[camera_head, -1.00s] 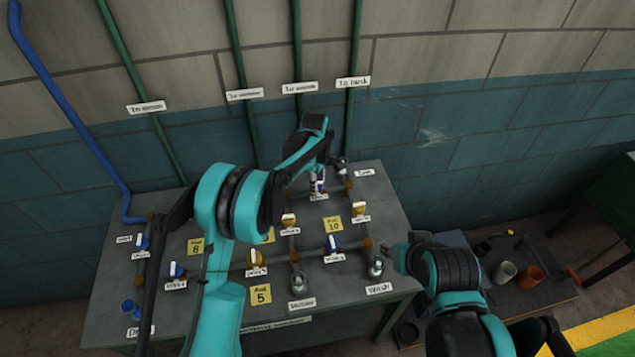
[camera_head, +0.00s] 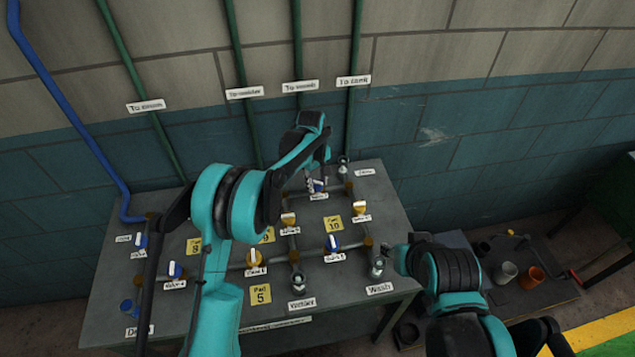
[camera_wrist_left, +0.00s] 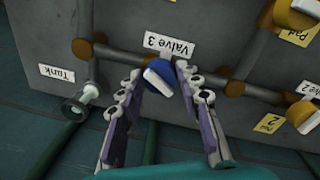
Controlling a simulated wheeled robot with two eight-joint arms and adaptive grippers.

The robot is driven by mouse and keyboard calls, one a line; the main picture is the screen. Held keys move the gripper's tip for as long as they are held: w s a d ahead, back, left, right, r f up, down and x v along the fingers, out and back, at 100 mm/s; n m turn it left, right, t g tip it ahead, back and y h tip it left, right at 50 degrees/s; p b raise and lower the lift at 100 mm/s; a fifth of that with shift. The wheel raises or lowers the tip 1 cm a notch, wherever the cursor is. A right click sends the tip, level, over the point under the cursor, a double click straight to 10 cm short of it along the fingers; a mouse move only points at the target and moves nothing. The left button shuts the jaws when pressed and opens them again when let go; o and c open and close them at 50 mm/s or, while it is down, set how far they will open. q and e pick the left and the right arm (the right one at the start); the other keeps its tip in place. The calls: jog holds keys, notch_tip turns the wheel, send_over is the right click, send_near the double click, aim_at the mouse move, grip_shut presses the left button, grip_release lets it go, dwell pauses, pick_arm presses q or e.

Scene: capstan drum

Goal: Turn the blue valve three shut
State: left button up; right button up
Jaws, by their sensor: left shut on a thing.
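Valve three is a blue knob with a white bar handle (camera_wrist_left: 158,80), on a grey-brown pipe (camera_wrist_left: 122,57) beside its "Valve 3" label (camera_wrist_left: 169,46) in the left wrist view. The white bar lies at a slant to the pipe. My left gripper (camera_wrist_left: 160,76) has its fingertips on either side of the blue knob and is shut on it. In the head view my left gripper (camera_head: 315,184) is at the back of the bench, largely covering the blue valve (camera_head: 319,188). My right gripper (camera_head: 397,257) is near the bench's right edge, its fingers unclear.
Other valves with blue or yellow knobs stand on the bench (camera_head: 215,312), including a yellow one (camera_head: 289,219) and a blue one (camera_head: 333,243). A tank outlet (camera_head: 343,164) stands close right of my left gripper. A low table with cups (camera_head: 504,272) is at right.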

pick_arm(q)
jog(key=m, duration=0.6)
jog(key=shift+a+m, duration=0.1)
jog(key=shift+m, duration=0.2)
jog(key=m, duration=0.5)
jog(key=shift+w+a+g, duration=0.1)
jog(key=shift+g, duration=0.2)
jog(key=shift+m, duration=0.3)
jog(key=o, duration=1.2)
jog(key=shift+c, duration=0.2)
jog(key=shift+r, duration=0.15)
notch_tip(320, 180, up, 12)
jog(key=shift+w+a, duration=0.2)
jog(key=shift+a, duration=0.2)
